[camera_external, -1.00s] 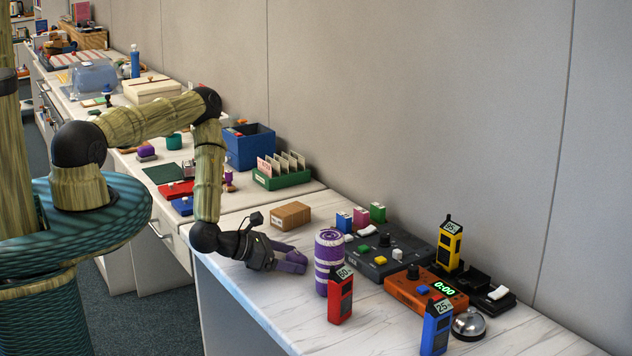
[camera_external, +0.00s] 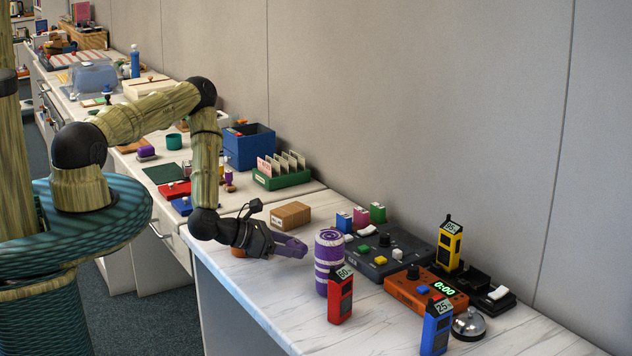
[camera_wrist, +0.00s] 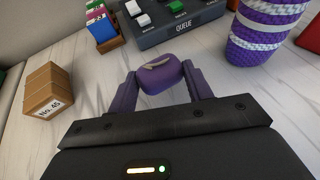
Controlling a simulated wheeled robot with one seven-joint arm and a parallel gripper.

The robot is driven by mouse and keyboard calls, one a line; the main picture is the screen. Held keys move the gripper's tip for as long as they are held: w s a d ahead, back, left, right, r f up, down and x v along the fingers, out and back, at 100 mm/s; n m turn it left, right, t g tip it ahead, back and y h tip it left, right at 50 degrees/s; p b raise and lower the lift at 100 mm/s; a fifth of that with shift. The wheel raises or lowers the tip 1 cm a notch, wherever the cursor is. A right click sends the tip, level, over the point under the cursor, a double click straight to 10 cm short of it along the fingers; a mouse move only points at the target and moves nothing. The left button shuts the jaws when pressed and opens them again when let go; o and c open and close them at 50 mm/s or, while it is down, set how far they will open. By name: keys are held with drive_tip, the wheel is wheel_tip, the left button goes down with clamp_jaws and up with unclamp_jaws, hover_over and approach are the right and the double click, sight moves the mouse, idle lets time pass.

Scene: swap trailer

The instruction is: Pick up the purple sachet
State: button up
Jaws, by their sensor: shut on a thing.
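The purple sachet (camera_wrist: 160,75) is a small, plump purple pouch with a pale curved mark, seen in the wrist view between my purple fingers. My gripper (camera_wrist: 160,80) is shut on it, one finger on each side. In the external view my gripper (camera_external: 298,250) is above the white counter, left of the purple-and-white striped roll. The sachet is hard to tell apart from the purple fingers in that view.
The striped roll (camera_external: 328,265) stands close right of my gripper. A cardboard box (camera_external: 290,216) sits behind it.

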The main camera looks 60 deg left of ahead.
sight(288, 242)
wheel_tip(288, 242, up, 7)
drive_tip(key=shift+f, duration=0.1)
idle(0.7)
